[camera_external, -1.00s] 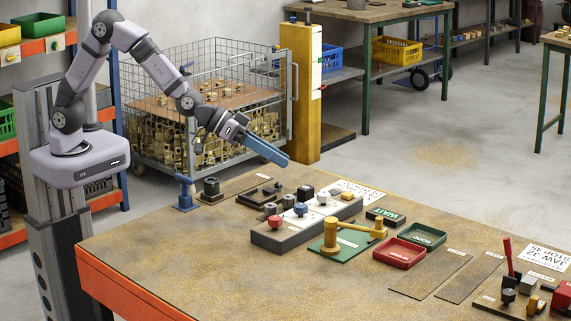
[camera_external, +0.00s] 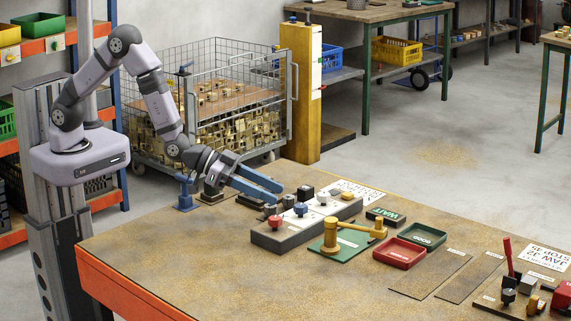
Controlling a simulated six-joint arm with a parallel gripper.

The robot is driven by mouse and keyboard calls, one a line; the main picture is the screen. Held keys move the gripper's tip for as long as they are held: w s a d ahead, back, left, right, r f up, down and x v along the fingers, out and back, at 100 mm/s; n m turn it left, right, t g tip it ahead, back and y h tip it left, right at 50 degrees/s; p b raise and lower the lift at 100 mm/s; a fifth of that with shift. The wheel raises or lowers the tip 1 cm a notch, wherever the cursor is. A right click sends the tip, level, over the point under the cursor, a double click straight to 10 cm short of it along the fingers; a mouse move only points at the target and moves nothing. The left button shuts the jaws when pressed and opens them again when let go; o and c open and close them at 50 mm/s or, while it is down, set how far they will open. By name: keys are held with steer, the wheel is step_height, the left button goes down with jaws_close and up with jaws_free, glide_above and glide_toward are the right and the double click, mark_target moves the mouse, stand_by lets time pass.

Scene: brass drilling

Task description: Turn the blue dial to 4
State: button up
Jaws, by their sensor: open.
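The blue dial (camera_external: 301,209) sits on the grey panel block (camera_external: 285,238) in the middle of the bench, between a red dial (camera_external: 274,222) and a pale dial (camera_external: 323,197). Its pointer and numbers are too small to read. My gripper (camera_external: 279,192) has long blue fingers, open and empty. It is above the bench, to the upper left of the blue dial and apart from it. The fingers point right and slightly down. My gripper partly hides the small dark parts behind the block.
A yellow-handled brass fixture (camera_external: 331,236) stands on a green plate right of the block. A red tray (camera_external: 399,252) and a green tray (camera_external: 423,235) lie farther right. A blue clamp (camera_external: 184,193) stands at the left rear. The front left of the bench (camera_external: 190,265) is clear.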

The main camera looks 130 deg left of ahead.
mark_target(299, 205)
steer(key=shift+p+x, duration=1.2)
steer(key=shift+x, duration=2.45)
steer(key=shift+c, duration=0.4)
steer(key=c, duration=1)
